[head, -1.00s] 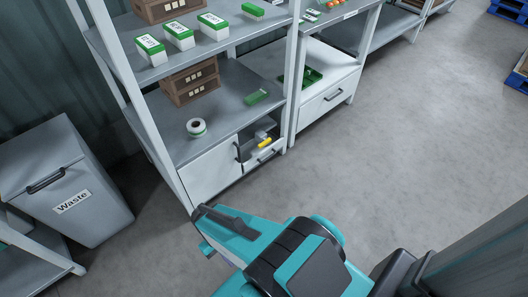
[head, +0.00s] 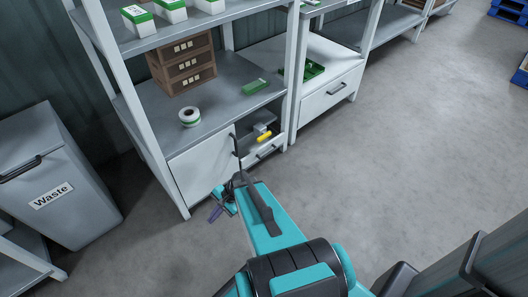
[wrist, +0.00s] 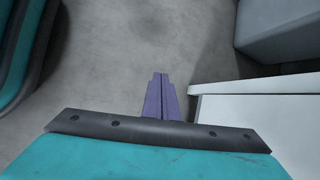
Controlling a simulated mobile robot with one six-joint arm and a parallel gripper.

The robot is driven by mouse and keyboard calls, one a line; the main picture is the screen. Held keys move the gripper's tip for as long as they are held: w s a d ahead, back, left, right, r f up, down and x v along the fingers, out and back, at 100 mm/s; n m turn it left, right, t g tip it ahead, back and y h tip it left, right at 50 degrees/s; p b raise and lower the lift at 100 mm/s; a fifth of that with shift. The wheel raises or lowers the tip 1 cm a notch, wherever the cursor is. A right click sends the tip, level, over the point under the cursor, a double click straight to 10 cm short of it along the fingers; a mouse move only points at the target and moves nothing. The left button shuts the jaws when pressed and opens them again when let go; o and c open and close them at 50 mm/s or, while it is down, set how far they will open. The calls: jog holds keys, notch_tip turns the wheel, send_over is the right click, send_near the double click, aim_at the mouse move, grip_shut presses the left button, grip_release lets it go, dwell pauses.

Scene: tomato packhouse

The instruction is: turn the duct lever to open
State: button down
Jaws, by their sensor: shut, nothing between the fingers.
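A small grey fitting with a yellow lever handle (head: 264,137) sits in the open lower bay of the shelf unit, right of a closed cabinet door. It looks like the duct lever; its exact angle is too small to tell. My gripper (head: 216,213) has purple fingers, low in front of the cabinet's closed door, left of and apart from the yellow handle. In the wrist view the fingers (wrist: 158,76) are together and empty, pointing over bare floor beside a white cabinet edge. The lever is not seen in the wrist view.
A grey waste bin (head: 75,215) stands left. The floor (head: 400,150) to the right is clear.

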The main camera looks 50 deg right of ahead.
aim_at(262, 135)
jog(key=w+d+f+m+t+h+b, duration=0.1)
jog(key=w+d+m+t+b, duration=0.3)
jog(key=d, duration=0.6)
jog(key=w+d+f+m+t+h+b, duration=0.1)
jog(key=w+d+m+t+b, duration=0.25)
jog(key=d+m, duration=0.45)
jog(key=s+d+m+t+h+b, duration=0.1)
jog(key=d+m+b, duration=0.1)
jog(key=d, duration=0.6)
jog(key=s+d+r+m+t+h+b, duration=0.1)
jog(key=d+m+h+b, duration=0.1)
jog(key=d, duration=0.7)
jog(key=s+d+m+t+h+b, duration=0.1)
jog(key=d+m+b, duration=0.3)
jog(key=d, duration=0.5)
jog(key=shift+s+d+r+t+h, duration=0.15)
jog(key=shift+s+r+t+h, duration=0.3)
jog(key=shift+h, duration=0.25)
jog(key=shift+w+f, duration=0.15)
jog(key=shift+w, duration=0.05)
